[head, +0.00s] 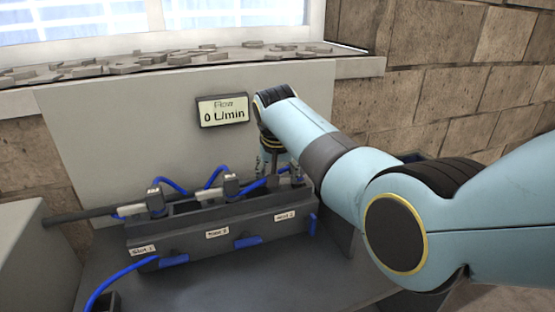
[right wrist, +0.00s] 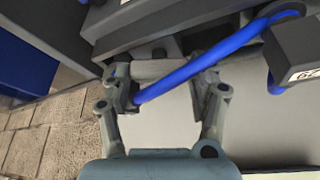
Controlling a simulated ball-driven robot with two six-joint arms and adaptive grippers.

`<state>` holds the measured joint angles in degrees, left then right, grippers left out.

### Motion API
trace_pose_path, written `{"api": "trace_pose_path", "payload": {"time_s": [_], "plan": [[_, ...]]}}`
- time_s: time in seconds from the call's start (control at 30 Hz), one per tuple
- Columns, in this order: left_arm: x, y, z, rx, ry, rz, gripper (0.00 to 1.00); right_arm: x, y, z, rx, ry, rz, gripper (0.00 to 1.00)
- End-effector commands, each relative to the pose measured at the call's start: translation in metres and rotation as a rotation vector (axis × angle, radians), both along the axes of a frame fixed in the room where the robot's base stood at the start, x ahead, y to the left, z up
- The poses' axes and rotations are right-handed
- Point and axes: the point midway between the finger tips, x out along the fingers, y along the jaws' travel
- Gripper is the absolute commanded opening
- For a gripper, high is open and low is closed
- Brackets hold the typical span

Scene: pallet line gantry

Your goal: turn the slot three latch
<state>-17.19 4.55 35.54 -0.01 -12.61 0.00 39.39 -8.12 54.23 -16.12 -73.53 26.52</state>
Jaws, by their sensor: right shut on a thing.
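A dark grey manifold block (head: 190,235) stands on the bench, with three slots whose small white labels are too blurred to read surely. A blue hose (right wrist: 205,60) crosses between the fingers. My left gripper is out of view.
A panel display (head: 222,110) reads 0 L/min. Blue hoses run to grey fittings (head: 155,200) along the block, with a dark pipe (head: 80,215) at left. A stone sill (head: 180,66) lies behind. The bench in front of the block is mostly clear.

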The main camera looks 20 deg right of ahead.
Motion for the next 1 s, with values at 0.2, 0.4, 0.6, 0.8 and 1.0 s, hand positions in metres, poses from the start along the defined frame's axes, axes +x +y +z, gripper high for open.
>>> {"api": "trace_pose_path", "payload": {"time_s": [0.2, 0.4, 0.6, 0.8, 1.0], "plan": [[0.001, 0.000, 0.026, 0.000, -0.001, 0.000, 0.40, 0.000, -0.001, 0.003, 0.001, 0.001, 0.177, 0.28], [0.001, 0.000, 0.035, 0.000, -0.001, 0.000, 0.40, 0.000, -0.002, 0.002, -0.001, -0.001, 0.300, 0.28], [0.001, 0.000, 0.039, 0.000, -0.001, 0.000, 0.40, 0.001, -0.002, 0.001, -0.001, -0.004, 0.377, 0.28], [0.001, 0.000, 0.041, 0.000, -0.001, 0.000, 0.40, 0.001, -0.002, 0.001, -0.001, -0.005, 0.408, 0.27], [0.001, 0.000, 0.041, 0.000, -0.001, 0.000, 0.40, 0.001, -0.002, 0.000, -0.002, -0.006, 0.413, 0.27]]}}
